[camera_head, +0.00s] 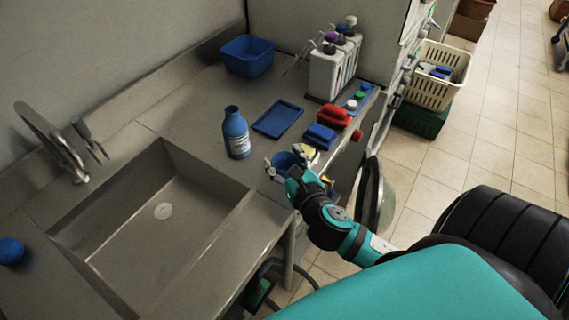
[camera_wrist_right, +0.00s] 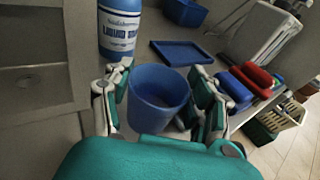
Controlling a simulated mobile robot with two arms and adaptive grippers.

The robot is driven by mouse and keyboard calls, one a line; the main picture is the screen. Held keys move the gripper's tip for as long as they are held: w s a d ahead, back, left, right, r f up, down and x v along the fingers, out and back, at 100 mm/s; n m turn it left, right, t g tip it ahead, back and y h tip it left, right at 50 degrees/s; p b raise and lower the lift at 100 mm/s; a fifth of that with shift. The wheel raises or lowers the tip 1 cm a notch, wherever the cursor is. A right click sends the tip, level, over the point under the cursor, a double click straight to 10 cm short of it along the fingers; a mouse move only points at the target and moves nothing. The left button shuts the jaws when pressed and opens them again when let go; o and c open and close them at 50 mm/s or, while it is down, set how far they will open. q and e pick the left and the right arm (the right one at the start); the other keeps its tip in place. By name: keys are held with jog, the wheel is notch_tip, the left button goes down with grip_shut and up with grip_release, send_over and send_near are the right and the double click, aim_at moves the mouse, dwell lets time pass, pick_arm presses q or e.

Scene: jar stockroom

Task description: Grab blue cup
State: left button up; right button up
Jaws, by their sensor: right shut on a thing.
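The blue cup (camera_wrist_right: 158,98) is upright between the two fingers of my right gripper (camera_wrist_right: 160,92) in the right wrist view. The fingers are shut on its sides. In the head view the cup (camera_head: 285,160) is partly hidden behind my right gripper (camera_head: 285,167), near the counter's front edge by the sink. I cannot tell whether its base touches the counter. My left gripper is not in view.
A blue bottle (camera_head: 236,133) stands beside the cup, with a flat blue tray (camera_head: 278,119) behind. Blue and red brushes (camera_head: 334,115) lie to the right. The sink (camera_head: 150,215) is at left. A blue bin (camera_head: 247,56) and white dispensers (camera_head: 328,72) stand at the back.

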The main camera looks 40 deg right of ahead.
jog(key=c, duration=0.4)
jog(key=shift+o, duration=0.2)
jog(key=shift+r, duration=0.15)
jog(key=shift+r+p, duration=0.35)
jog(key=shift+r, duration=1.45)
jog(key=s+b, duration=0.1)
jog(key=s, duration=0.6)
jog(key=shift+s+r+b, duration=0.1)
jog(key=shift+s+b, duration=0.2)
jog(key=shift+s, duration=0.05)
jog(key=d+p+v, duration=0.1)
jog(key=p+v, duration=0.2)
jog(key=v, duration=0.5)
jog(key=shift+s+d+f, duration=0.2)
jog(key=shift+s+f, duration=0.1)
